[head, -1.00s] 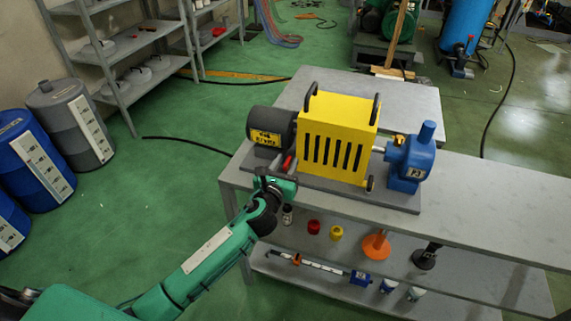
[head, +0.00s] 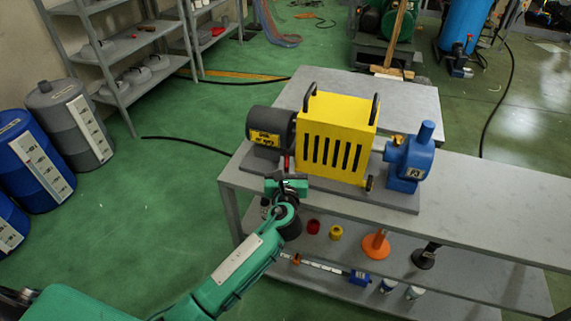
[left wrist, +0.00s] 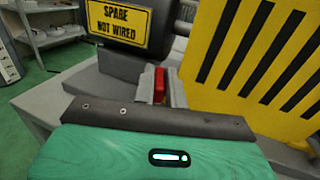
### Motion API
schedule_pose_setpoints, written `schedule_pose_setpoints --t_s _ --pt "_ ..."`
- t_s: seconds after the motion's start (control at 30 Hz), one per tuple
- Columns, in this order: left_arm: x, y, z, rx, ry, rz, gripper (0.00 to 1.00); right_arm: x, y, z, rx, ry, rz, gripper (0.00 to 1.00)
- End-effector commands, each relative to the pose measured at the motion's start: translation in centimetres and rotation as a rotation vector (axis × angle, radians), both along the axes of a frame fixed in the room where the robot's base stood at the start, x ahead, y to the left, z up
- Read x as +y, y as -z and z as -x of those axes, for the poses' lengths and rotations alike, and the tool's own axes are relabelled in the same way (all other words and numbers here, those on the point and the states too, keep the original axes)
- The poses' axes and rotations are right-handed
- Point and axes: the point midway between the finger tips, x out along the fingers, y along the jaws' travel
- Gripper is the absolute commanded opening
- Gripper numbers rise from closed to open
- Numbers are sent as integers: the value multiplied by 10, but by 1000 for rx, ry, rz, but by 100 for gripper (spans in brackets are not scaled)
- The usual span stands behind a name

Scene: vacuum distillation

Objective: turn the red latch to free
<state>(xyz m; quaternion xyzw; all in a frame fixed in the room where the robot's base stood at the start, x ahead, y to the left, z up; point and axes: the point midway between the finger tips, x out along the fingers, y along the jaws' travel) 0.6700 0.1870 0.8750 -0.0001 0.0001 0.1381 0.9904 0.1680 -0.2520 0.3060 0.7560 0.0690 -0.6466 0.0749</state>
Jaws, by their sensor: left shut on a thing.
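The red latch (head: 287,162) is a small red bar at the front of the grey base, between the dark motor (head: 268,127) and the yellow slotted guard (head: 337,137). My left gripper (head: 287,174) reaches it from the front and is shut on it. In the left wrist view the latch (left wrist: 159,84) shows upright between the gripper's fingertips (left wrist: 161,93); its lower part is hidden by the gripper body. My right gripper is not in view.
A blue pump (head: 408,162) stands right of the guard on the same base plate. The grey bench (head: 480,205) has free top to the right. Its lower shelf holds a red cap (head: 313,227), a yellow cap (head: 336,232) and an orange funnel (head: 376,245).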

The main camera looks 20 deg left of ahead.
Motion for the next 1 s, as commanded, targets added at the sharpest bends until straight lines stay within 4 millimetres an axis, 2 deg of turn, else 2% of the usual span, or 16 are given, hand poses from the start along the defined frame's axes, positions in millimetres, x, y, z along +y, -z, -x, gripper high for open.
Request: schedule_pose_setpoints --t_s 0.5,0.73,1.0 --pt "-8 -1 -4 1 -438 2 0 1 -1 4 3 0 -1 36" --pt "-8 -1 -5 0 -553 0 0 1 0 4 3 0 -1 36" --pt "-8 0 -6 0 -608 1 0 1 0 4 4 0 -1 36"
